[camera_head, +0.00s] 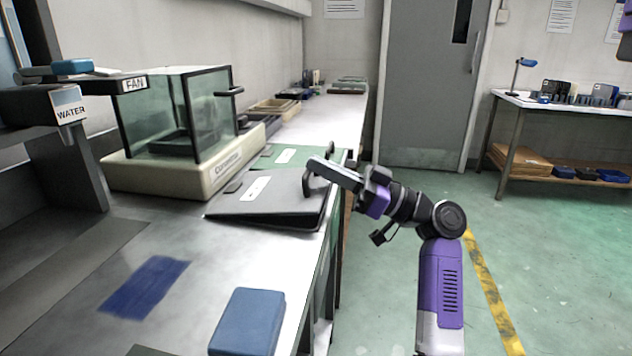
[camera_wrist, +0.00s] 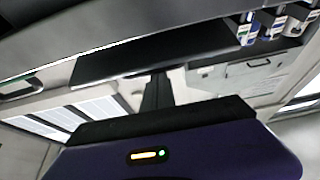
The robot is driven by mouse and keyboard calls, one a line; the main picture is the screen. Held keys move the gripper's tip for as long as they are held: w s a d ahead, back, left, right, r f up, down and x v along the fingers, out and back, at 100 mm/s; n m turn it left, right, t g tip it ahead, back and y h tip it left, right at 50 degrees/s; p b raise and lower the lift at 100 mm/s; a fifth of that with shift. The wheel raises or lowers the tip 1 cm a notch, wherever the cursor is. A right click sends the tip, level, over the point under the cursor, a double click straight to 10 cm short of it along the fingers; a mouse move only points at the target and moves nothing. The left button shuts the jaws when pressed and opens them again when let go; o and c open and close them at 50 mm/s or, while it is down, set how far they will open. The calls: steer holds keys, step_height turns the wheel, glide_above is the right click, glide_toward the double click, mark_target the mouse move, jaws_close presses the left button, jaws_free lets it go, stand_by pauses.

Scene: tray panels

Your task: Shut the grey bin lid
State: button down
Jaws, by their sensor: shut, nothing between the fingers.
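The grey bin lid (camera_head: 285,205) is a dark grey panel with a white label, low over the worktop in the head view. It looks nearly flat with a slight tilt; I cannot tell whether it is fully down. A dark curved handle (camera_head: 306,184) stands at its right side. My gripper (camera_head: 316,167) is shut and empty, just above the lid's far right part beside the handle. Whether it touches the lid or handle is unclear. In the wrist view the shut fingers (camera_wrist: 157,92) point at a dark panel (camera_wrist: 170,55), whose identity I cannot tell.
A glass-walled cabinet (camera_head: 170,178) on a cream base stands left of the lid. A green panel (camera_head: 268,162) with a white label lies behind it. A blue block (camera_head: 247,322) sits at the worktop's front. The floor right of the worktop is open.

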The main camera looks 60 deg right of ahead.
mark_target(327, 186)
steer(key=shift+s+d+f+t+y+b, duration=0.15)
steer(key=shift+f+t+b, duration=0.3)
steer(key=shift+f+b, duration=0.75)
steer(key=shift+s+f+t+y+b, duration=0.2)
steer(key=shift+f+t+b, duration=0.3)
steer(key=shift+b, duration=1.3)
steer(key=shift+f, duration=0.15)
steer(key=v, duration=0.7)
steer(key=shift+s, duration=0.5)
steer(key=shift+d, duration=0.15)
